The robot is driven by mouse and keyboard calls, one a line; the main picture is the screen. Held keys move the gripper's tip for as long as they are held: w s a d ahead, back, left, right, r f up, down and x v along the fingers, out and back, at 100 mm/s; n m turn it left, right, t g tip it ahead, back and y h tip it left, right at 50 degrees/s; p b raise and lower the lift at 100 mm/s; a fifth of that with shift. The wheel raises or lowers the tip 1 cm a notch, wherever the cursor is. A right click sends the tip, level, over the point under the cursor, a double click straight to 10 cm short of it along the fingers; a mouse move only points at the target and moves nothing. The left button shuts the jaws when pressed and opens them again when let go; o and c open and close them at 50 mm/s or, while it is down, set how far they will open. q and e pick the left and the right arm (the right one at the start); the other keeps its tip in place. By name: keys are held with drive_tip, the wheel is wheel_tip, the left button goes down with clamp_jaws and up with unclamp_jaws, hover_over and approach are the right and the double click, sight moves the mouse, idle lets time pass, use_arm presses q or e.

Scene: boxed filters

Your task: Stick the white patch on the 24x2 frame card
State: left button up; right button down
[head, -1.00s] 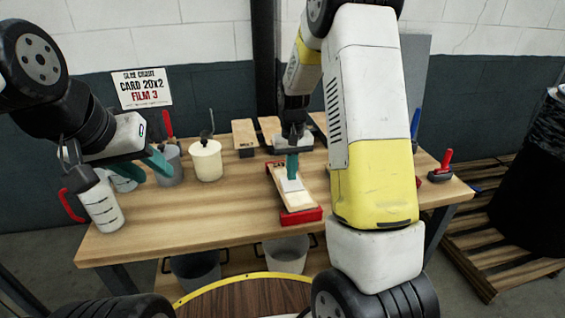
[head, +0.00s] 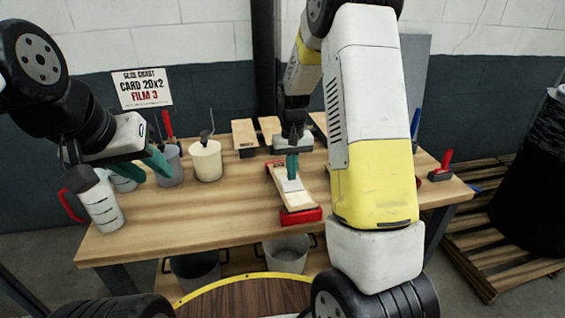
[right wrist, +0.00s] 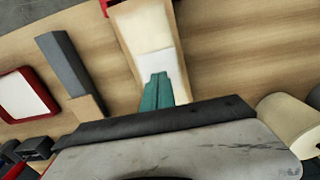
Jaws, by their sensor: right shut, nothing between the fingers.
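The white patch (head: 293,186) lies flat on a pale wooden card (head: 296,199) held in a red holder (head: 302,216) on the bench. In the right wrist view the patch (right wrist: 164,63) spans the card beside a cream area (right wrist: 145,27). My right gripper (head: 292,178) points down over the card, its teal fingers together and empty. Their tips are at the patch's edge; I cannot tell whether they touch it. My left gripper (head: 150,168) is at the left, its teal fingers apart and empty, above and beside a jug.
The white jug with a red handle (head: 103,207) stands at the bench's left. A cream pot (head: 207,162) and grey pot (head: 171,168) hold tools. More boards (head: 244,135) lie at the back. A wall sign (head: 142,89) reads "CARD 20X2 FILM 3". The bench's front left is clear.

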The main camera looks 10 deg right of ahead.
drive_tip(key=shift+f, duration=0.9)
idle(0.7)
drive_tip(key=shift+r, duration=0.1)
idle(1.1)
drive_tip(key=shift+r, duration=3.5)
drive_tip(key=s+r+t+y, duration=0.2)
drive_tip(key=s+r+t, duration=0.1)
drive_tip(key=s+r, duration=1)
drive_tip(key=s+a+r+t, duration=0.2)
drive_tip(key=s+r+t, duration=0.1)
drive_tip(key=s, duration=0.8)
drive_tip(key=shift+s+r, duration=0.15)
drive_tip(key=shift+r, duration=0.1)
